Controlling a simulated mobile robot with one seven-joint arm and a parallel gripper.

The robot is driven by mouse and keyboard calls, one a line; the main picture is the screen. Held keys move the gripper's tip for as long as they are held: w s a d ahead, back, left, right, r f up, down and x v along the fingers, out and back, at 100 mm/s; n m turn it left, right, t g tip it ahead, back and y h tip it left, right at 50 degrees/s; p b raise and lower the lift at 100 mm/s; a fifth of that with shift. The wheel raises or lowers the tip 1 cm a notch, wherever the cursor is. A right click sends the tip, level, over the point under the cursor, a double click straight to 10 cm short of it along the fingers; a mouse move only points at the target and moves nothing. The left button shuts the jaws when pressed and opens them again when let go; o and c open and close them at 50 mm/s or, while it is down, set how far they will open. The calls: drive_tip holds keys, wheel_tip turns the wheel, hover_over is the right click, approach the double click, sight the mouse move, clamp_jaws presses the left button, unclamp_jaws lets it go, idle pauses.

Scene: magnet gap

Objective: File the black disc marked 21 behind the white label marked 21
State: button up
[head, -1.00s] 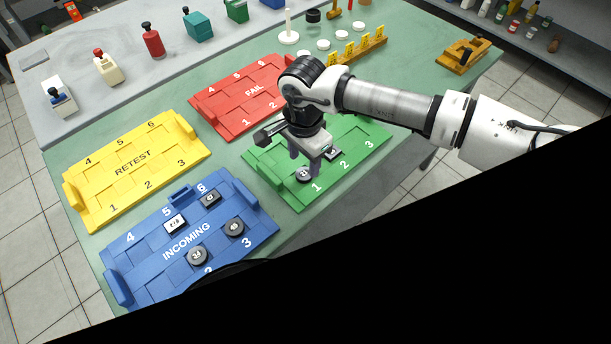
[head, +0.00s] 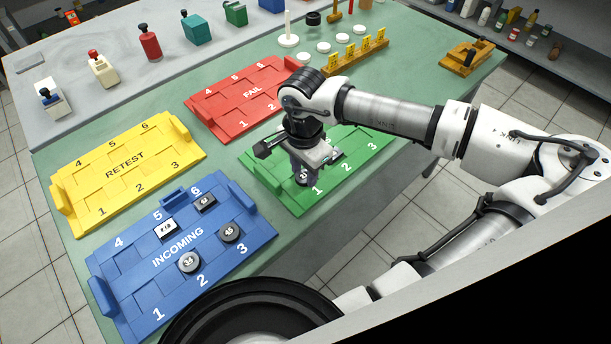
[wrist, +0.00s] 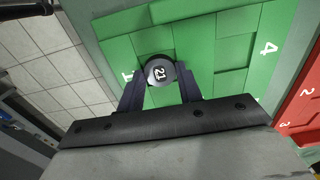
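The black disc marked 21 (wrist: 160,71) lies on the green tray (wrist: 232,22) near its number 1, seen in the wrist view. In the head view the disc (head: 303,175) is mostly covered by my gripper (head: 304,170). My gripper also shows in the wrist view (wrist: 161,78), pointing down with one dark finger on each side of the disc. No clear gap shows between fingers and disc, but I cannot tell whether they press on it. I cannot pick out the white label marked 21; a white card (head: 167,228) on the blue INCOMING tray (head: 125,304) has blurred print.
Yellow RETEST (head: 75,188) and red FAIL (head: 207,109) trays look empty. A yellow rack (head: 355,57) with several tags and white discs (head: 323,47) stand at the back.

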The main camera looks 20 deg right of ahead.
drive_tip(key=shift+c, duration=0.8)
drive_tip(key=shift+r+p, duration=1.2)
drive_tip(key=shift+r, duration=1.3)
